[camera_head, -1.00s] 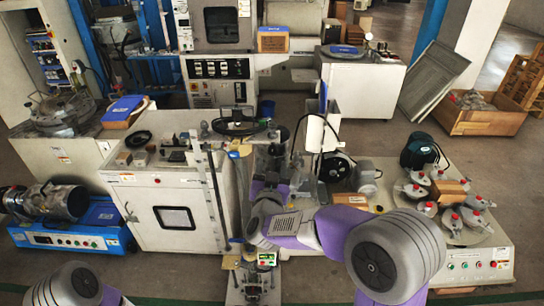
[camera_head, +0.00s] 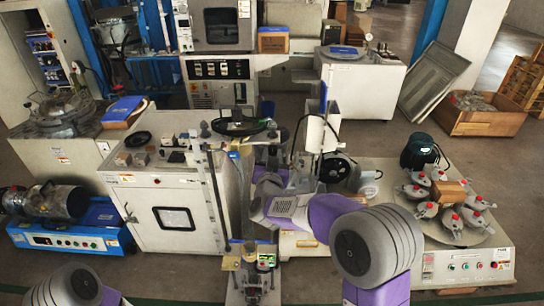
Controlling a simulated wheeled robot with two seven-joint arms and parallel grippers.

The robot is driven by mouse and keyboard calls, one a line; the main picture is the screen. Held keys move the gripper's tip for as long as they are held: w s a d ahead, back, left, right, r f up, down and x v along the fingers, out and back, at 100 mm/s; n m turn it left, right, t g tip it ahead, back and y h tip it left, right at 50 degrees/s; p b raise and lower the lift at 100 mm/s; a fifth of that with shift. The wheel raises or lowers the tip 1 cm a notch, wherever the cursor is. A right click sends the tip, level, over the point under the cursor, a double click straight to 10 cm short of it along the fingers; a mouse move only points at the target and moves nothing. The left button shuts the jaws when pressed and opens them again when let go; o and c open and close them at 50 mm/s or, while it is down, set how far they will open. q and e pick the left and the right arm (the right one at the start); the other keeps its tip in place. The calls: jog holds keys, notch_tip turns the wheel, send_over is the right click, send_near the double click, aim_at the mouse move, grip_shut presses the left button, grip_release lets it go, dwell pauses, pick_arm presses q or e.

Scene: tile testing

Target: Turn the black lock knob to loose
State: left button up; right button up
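A black handwheel (camera_head: 238,127) sits level on top of the stand in the middle of the head view. I cannot tell a separate black lock knob apart from the other small dark parts there. My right gripper (camera_head: 268,180) is beside the stand's upright, below and to the right of the handwheel, with its arm coming in from the right. Its fingers are dark and small against the dark machine parts, so their opening and any contact are unclear. My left arm shows only as a grey and purple link at the bottom left. Its gripper is out of view.
A white cabinet (camera_head: 150,215) stands to the left of the upright. A tester with red-topped clamps (camera_head: 450,205) stands on the right. A small device with a lit green display (camera_head: 267,260) is low in front of the stand. Bare floor shows at the bottom.

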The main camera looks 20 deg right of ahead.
jog(key=c, duration=0.3)
jog(key=n+p, duration=0.3)
jog(key=n, duration=0.1)
jog(key=shift+r, duration=0.1)
jog(key=n+p, duration=0.3)
jog(key=n, duration=0.1)
jog(key=shift+n, duration=0.3)
jog(key=n+p, duration=0.3)
jog(key=n, duration=0.2)
jog(key=shift+n+p, duration=0.3)
jog(key=shift+d+n+y+p, duration=0.1)
jog(key=shift+n+y+p, duration=0.2)
jog(key=shift+n+p, duration=1.25)
jog(key=shift+n+b, duration=0.5)
jog(key=shift+n, duration=0.15)
